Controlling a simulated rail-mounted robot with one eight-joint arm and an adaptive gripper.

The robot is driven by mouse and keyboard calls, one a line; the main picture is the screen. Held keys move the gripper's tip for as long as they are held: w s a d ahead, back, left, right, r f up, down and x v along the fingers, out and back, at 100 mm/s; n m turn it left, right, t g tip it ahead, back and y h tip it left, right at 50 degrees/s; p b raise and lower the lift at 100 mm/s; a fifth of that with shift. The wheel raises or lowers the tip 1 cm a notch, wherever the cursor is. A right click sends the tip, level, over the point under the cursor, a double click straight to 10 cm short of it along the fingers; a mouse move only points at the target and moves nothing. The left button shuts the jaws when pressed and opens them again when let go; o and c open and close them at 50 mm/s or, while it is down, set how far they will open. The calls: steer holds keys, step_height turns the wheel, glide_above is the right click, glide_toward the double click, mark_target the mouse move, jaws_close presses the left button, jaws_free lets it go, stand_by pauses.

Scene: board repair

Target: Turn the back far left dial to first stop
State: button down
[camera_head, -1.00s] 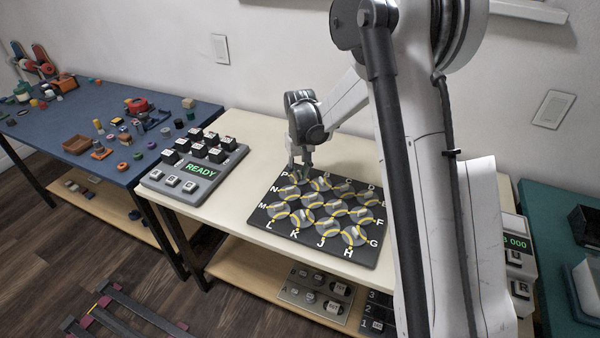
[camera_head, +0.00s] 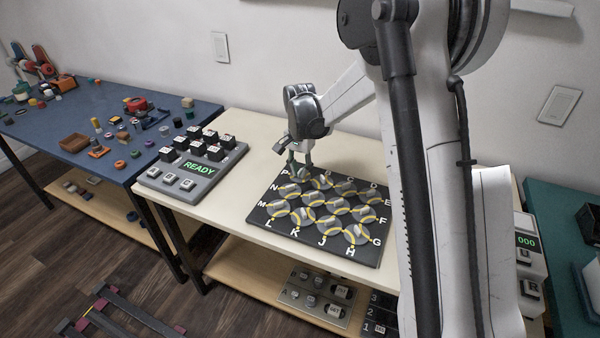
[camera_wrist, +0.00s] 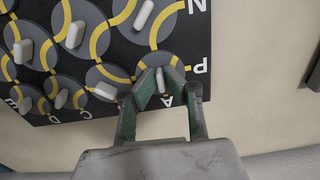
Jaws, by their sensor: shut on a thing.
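The board (camera_head: 258,217) is a black panel with rows of round grey dials, each with a pale raised handle and yellow curved track lines. Letters run along its edges. The back far left dial (camera_wrist: 157,62) is at the corner between letters P and A in the wrist view. My gripper (camera_wrist: 164,92) has its green fingers closed on either side of this dial's pale handle. In the head view my gripper (camera_head: 301,168) points down onto that corner and hides most of the dial.
A grey console (camera_head: 180,178) reading READY, with black blocks, stands left of the board. A blue table (camera_head: 45,150) with many small parts is at far left. A lower shelf (camera_head: 240,262) holds more panels. Bare tabletop (camera_head: 245,130) lies behind the board.

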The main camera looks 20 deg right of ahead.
steer(key=m+b, duration=0.1)
steer(key=m, duration=0.3)
steer(key=shift+w+m, duration=0.1)
steer(key=shift+m, duration=2)
steer(key=c, duration=1.9)
jaws_free()
steer(key=shift+o, duration=0.2)
steer(key=shift+r, duration=0.1)
step_height(320, 180, up, 12)
